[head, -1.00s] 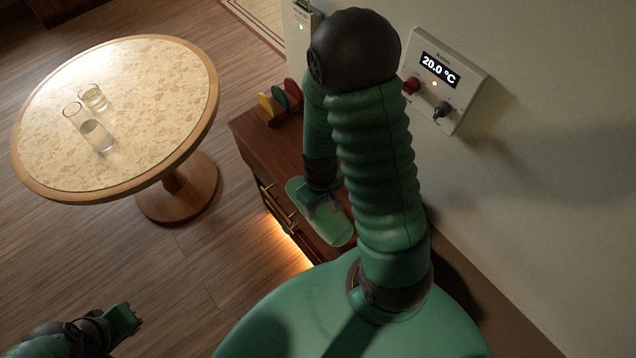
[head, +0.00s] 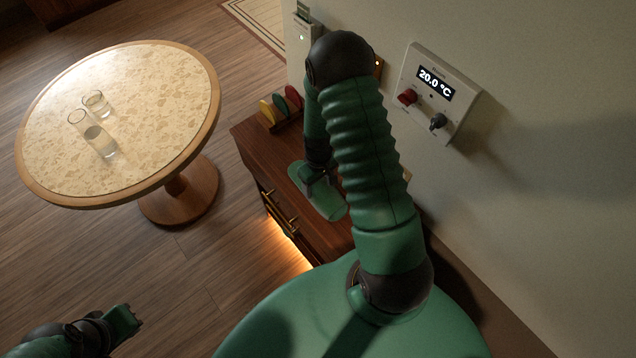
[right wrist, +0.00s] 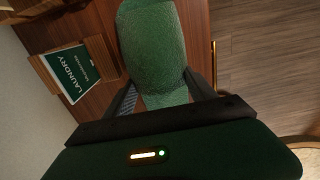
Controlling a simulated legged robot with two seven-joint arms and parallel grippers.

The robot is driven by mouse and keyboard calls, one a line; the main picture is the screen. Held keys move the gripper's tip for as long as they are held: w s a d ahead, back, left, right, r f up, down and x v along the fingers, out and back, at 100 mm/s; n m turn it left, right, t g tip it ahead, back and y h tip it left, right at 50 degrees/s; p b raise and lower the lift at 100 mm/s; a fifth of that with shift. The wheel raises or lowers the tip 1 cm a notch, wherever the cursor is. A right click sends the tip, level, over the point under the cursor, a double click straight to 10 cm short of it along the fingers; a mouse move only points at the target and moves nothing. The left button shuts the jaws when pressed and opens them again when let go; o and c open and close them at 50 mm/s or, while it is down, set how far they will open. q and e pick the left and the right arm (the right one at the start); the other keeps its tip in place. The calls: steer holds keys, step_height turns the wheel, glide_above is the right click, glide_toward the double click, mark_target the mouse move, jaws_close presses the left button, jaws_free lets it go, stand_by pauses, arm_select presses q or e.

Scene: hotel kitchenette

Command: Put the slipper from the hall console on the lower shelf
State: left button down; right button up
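The green slipper (head: 330,205) is over the dark wooden hall console (head: 262,150), under my right arm. It also shows in the right wrist view (right wrist: 152,45), reaching out from between the two dark fingers. My right gripper (head: 318,176) is shut on the slipper, with one finger on each side of it. I cannot tell whether the sole touches the console top. The lower shelf is not clearly visible; a warm glow shows low along the console's front. My left gripper (head: 132,318) is at the lower left, away from the console; its fingers are too small to read.
Coloured discs in a holder (head: 282,106) stand at the console's far end. Brass handles (head: 280,208) stick out from the console front. A thermostat (head: 437,90) is on the wall. A round table (head: 150,75) with glasses stands left; floor between is clear.

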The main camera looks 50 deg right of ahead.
steer(key=shift+o, duration=0.9)
